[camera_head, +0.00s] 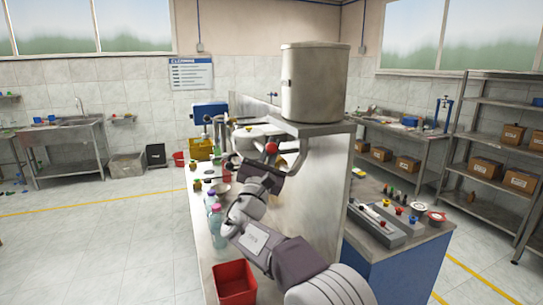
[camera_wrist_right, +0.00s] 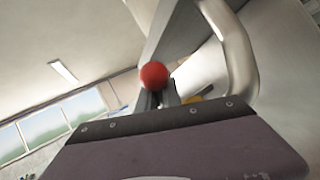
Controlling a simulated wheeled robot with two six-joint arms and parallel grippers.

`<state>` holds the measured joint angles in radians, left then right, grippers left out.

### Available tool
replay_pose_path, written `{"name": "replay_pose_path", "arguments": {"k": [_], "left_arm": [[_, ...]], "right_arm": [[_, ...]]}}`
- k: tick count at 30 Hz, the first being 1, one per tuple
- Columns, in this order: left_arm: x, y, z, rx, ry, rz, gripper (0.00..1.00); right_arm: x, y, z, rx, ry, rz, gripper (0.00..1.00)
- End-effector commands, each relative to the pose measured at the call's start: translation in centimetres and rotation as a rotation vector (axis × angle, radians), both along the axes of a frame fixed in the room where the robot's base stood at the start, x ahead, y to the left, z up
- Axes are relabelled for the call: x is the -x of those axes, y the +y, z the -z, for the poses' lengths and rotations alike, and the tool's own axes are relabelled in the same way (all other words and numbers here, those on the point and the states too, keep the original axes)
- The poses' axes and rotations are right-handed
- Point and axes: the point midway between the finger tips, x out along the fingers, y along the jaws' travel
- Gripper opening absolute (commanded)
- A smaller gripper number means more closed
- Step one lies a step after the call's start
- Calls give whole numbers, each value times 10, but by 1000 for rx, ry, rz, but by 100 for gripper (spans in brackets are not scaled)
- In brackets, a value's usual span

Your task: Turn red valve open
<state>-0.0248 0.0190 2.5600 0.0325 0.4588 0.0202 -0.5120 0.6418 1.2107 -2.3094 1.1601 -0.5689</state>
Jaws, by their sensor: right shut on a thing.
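The red valve's round knob (camera_head: 271,148) shows below the big beige tank (camera_head: 313,82), under the edge of its metal stand. My right gripper (camera_head: 273,161) reaches up to it, with its fingers right at the knob. In the right wrist view the red knob (camera_wrist_right: 153,75) sits at the tips of my right gripper's fingers (camera_wrist_right: 158,98), which are shut on it. The fingers and the stand hide the rest of the valve. My left gripper is not in view.
A curved metal pipe (camera_wrist_right: 238,55) runs close beside the fingers. Bottles (camera_head: 217,226) with coloured caps stand on the bench left of my right arm. A red bin (camera_head: 235,283) is at the near end. A tall metal panel (camera_head: 325,190) stands just right of the gripper.

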Motion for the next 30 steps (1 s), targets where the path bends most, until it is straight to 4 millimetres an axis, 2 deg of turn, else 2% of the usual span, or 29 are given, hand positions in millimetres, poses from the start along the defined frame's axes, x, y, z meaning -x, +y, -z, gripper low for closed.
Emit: {"name": "replay_pose_path", "arguments": {"k": [1, 10, 12, 13, 23, 26, 30], "left_arm": [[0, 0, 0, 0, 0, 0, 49], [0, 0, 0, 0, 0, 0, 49], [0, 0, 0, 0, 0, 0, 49], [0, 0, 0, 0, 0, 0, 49], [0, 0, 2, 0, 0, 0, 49], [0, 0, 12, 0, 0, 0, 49], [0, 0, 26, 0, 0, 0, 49]], "right_arm": [[1, -2, -5, -4, -13, 1, 0], [2, -2, -6, -4, -13, 1, 0], [2, -2, -6, -4, -13, 1, 26], [2, -1, -6, -4, -13, 1, 31], [2, 1, 0, -2, -5, 0, 31], [14, 6, 10, -2, -4, -3, 31], [41, 16, 26, -1, -6, -3, 31]]}}
